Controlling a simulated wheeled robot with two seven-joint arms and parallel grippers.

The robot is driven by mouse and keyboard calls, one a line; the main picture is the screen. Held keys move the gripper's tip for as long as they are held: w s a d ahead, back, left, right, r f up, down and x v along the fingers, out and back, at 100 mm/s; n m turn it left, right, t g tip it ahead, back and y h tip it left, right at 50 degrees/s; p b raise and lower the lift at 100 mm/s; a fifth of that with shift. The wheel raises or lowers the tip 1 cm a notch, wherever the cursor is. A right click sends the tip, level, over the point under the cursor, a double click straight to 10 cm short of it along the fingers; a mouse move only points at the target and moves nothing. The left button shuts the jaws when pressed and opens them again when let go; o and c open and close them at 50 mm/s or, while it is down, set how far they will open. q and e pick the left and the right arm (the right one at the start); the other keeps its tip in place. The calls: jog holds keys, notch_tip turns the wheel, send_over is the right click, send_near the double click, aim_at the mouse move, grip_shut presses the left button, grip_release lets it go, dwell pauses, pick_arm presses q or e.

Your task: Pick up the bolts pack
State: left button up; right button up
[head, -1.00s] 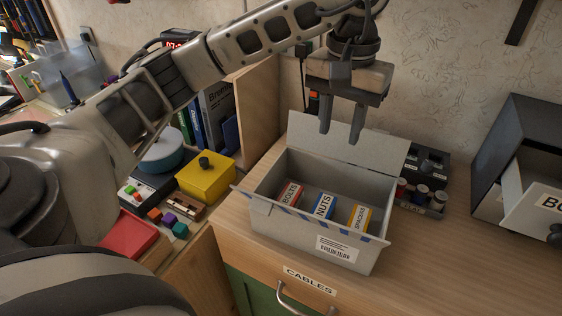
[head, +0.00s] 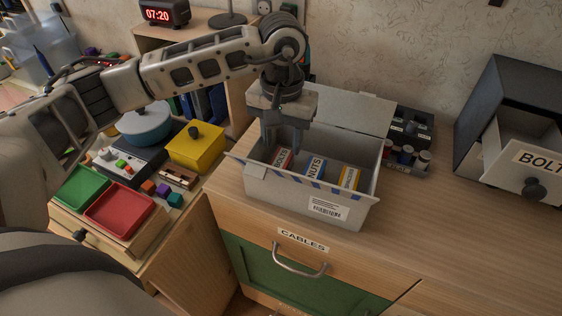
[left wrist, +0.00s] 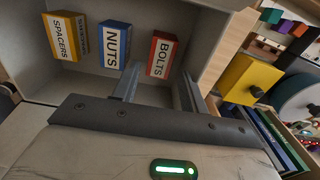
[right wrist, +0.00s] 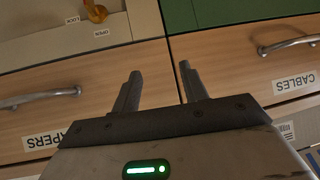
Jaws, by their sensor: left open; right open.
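The bolts pack (head: 283,158) is a small red-and-white box standing in the left part of a grey open box (head: 262,190). In the left wrist view the bolts pack (left wrist: 161,55) shows its label and stands just beyond the fingers. My left gripper (head: 282,148) is open and empty, pointing down over the left end of the box, its fingertips just above or beside the pack; contact cannot be told. My right gripper (right wrist: 157,85) is open and empty in front of drawer fronts in the right wrist view.
The blue nuts pack (head: 314,168) and yellow spacers pack (head: 348,178) stand in the same box, to the right. The box's lid (head: 350,108) is raised behind. A yellow box (head: 196,148) stands left, and an open drawer labelled BOLTS (head: 525,165) is at right.

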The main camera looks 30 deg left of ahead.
aim_at(281, 158)
pick_arm(q)
jog(key=shift+f+p, duration=0.55)
jog(key=shift+f, duration=1.8)
jog(key=shift+c, duration=0.3)
jog(key=c, duration=0.8)
jog(key=shift+o, duration=0.2)
jog(key=shift+r, duration=0.1)
